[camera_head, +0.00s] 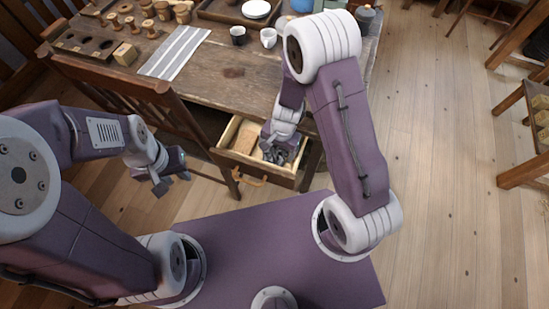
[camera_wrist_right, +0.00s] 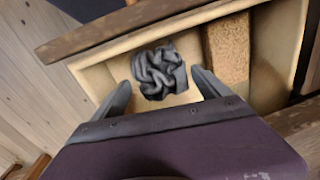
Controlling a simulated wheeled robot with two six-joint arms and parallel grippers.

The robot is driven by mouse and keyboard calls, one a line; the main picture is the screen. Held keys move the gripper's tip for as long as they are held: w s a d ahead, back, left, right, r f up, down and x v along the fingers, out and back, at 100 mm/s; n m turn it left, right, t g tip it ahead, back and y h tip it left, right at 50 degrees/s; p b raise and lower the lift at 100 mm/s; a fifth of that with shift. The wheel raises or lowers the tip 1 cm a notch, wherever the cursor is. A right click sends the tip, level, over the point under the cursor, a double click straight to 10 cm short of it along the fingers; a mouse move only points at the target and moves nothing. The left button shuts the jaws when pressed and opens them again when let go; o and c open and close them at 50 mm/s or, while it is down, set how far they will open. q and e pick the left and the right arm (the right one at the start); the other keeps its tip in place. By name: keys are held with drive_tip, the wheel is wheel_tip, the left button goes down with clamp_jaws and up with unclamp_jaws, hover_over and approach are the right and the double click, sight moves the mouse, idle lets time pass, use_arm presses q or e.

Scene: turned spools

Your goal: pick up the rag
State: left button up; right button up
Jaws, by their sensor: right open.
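The rag (camera_wrist_right: 159,72) is a dark grey crumpled bundle lying on the light floor of the open drawer (camera_head: 228,133). In the right wrist view it lies just ahead of and between the two fingers of my right gripper (camera_wrist_right: 160,92), which is open. In the head view my right gripper (camera_head: 278,152) reaches down into the drawer's right part and mostly hides the rag (camera_head: 280,154). I cannot tell whether the fingers touch it. My left gripper (camera_head: 172,178) hangs empty in the air left of the drawer, its fingers apart.
A brown block (camera_wrist_right: 227,50) lies in the drawer beside the rag. The drawer walls (camera_wrist_right: 97,82) stand close around my right gripper. A chair (camera_head: 130,90) stands left of the drawer. The table (camera_head: 205,75) above holds cups, a striped cloth (camera_head: 175,52) and wooden spools.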

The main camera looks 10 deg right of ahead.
sight(276, 152)
drive_tip(key=shift+w+f, duration=0.2)
drive_tip(key=shift+f, duration=0.7)
use_arm(q)
drive_tip(key=shift+f, duration=0.6)
use_arm(e)
drive_tip(key=shift+r, duration=0.1)
drive_tip(key=c, duration=1.1)
